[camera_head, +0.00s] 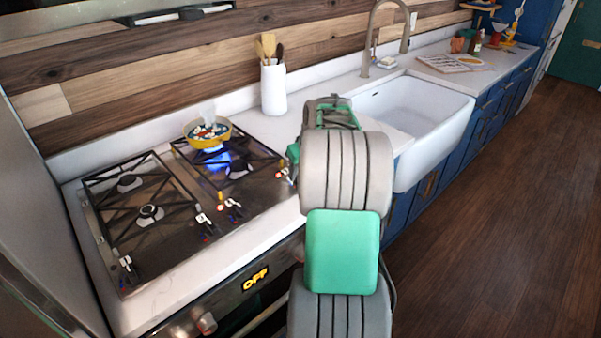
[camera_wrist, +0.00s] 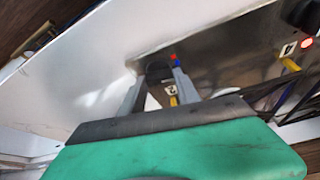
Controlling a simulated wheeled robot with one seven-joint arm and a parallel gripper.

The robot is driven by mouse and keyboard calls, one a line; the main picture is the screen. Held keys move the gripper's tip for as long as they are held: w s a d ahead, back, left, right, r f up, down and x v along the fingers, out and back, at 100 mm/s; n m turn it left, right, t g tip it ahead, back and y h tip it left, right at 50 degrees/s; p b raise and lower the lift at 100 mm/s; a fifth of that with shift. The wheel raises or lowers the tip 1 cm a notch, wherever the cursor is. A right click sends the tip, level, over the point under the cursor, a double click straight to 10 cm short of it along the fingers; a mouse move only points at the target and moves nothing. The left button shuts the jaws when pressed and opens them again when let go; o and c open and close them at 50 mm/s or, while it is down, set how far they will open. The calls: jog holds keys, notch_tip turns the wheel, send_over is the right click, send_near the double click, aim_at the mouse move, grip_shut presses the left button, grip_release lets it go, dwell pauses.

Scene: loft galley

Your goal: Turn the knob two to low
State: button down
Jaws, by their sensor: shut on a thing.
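In the wrist view, knob two (camera_wrist: 158,71) is a dark round knob beside a white tag marked "2" (camera_wrist: 171,90). My gripper (camera_wrist: 160,80) has one grey finger on each side of it and is shut on it. Red and blue marks sit just beyond the knob. The fingers partly cover the knob, so I cannot tell its setting. In the head view my arm hides the fingers; its end is by the right front corner of the steel cooktop (camera_head: 150,255).
A yellow pan (camera_head: 208,133) with food stands over the flame. Other tagged knobs (camera_head: 233,207) line the cooktop front; one tagged "4" (camera_wrist: 289,48) is near a red light in the wrist view. A white utensil jar (camera_head: 273,90) and sink (camera_head: 415,115) lie beyond.

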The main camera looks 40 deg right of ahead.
jog(key=m, duration=0.2)
jog(key=m+h+b, duration=0.1)
jog(key=m, duration=0.1)
jog(key=shift+w+a+g+h, duration=0.1)
jog(key=shift+a+g+h, duration=0.05)
jog(key=shift+g+h, duration=0.15)
jog(key=m+g+h, duration=0.1)
jog(key=m, duration=0.3)
jog(key=shift+b, duration=0.35)
jog(key=shift+r, duration=0.1)
jog(key=c, duration=0.9)
grip_release()
jog(key=v, duration=0.7)
jog(key=shift+a+r+b, duration=0.25)
jog(key=shift+r+b, duration=0.05)
